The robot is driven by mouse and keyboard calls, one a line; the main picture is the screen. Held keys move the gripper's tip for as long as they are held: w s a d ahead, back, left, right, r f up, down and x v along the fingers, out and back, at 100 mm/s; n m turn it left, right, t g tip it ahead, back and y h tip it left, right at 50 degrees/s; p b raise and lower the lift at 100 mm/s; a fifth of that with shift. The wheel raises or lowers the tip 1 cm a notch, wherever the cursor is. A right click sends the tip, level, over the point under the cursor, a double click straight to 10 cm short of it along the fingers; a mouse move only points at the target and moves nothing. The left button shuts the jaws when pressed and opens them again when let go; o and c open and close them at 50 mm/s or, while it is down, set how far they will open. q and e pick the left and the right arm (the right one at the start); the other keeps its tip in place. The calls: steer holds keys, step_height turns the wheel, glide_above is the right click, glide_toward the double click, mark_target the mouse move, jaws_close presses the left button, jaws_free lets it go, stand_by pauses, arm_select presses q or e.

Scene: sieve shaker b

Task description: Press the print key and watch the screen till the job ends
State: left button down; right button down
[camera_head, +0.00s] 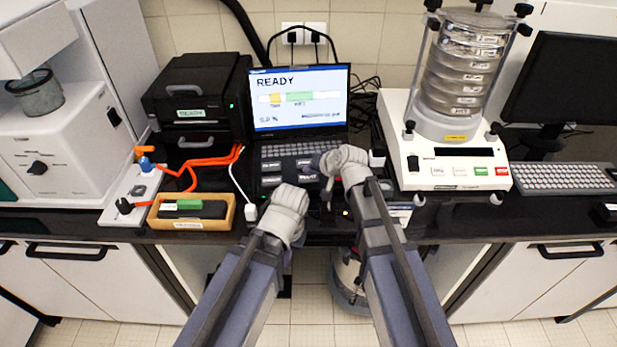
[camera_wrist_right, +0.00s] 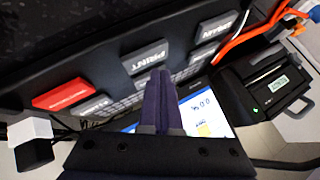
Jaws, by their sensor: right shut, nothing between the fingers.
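The print key (camera_wrist_right: 146,57) is a grey block lettered PRINT on a dark keypad in the right wrist view. My right gripper (camera_wrist_right: 158,76) is shut and empty, its dark fingertips at the lower edge of that key; I cannot tell if they touch. In the head view the right gripper (camera_head: 318,163) is over the keypad in front of the laptop. The laptop screen (camera_head: 297,98) reads READY, with a yellow and green bar and a small percent figure. My left gripper (camera_head: 285,200) is by the keypad's left front; its fingertips are not clear.
Other grey keys and a red key (camera_wrist_right: 62,94) flank the print key. A black printer (camera_head: 198,98) stands left of the laptop, with orange cable before it. A wooden tray (camera_head: 233,212) is at the front left; a sieve shaker (camera_head: 396,118) stands right.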

stand_by(0.4)
steer(key=shift+f+b, duration=0.4)
steer(key=shift+b, duration=0.05)
steer(key=shift+f+b, duration=0.45)
steer(key=shift+f, duration=0.05)
stand_by(0.6)
steer(key=shift+r, duration=0.15)
steer(key=shift+r+p, duration=0.8)
steer(key=shift+p, duration=0.1)
